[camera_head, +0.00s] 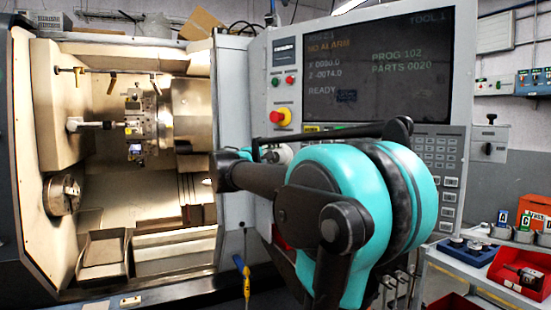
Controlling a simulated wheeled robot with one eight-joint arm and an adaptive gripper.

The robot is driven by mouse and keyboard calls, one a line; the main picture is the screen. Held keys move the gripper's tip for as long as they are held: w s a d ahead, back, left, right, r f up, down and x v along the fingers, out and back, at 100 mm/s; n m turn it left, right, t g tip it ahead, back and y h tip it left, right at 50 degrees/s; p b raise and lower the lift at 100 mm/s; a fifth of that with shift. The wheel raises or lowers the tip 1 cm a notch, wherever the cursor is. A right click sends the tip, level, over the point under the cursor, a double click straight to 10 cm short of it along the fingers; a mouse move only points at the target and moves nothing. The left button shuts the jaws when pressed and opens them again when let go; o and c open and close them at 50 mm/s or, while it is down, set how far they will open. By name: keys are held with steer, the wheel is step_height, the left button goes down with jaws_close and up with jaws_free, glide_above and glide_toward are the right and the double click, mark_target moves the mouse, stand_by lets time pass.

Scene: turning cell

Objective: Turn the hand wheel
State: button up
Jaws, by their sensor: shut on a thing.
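The hand wheel (282,154), a small grey round part, shows on the front of the machine's control panel, below the red button. My arm's teal and black links stand in front of the panel and hide part of it. My gripper (262,155) is small and dark at the end of my arm, at the wheel's left side. It is shut on the hand wheel. Its fingertips are mostly hidden, so how they sit on the rim cannot be made out.
The control panel's screen (365,70) is above my arm, and a red stop button (281,117) is just above the wheel. The open lathe chamber (110,200) is to the left. A cart (470,268) with a red bin (519,268) stands at right.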

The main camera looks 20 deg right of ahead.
steer(key=m, duration=0.6)
steer(key=shift+d, duration=0.1)
steer(key=m, duration=0.3)
steer(key=shift+m, duration=1.9)
steer(key=o, duration=1.1)
steer(key=shift+w+d+f, duration=0.1)
steer(key=shift+w, duration=0.05)
steer(key=shift+c, duration=0.2)
steer(key=v, duration=1.2)
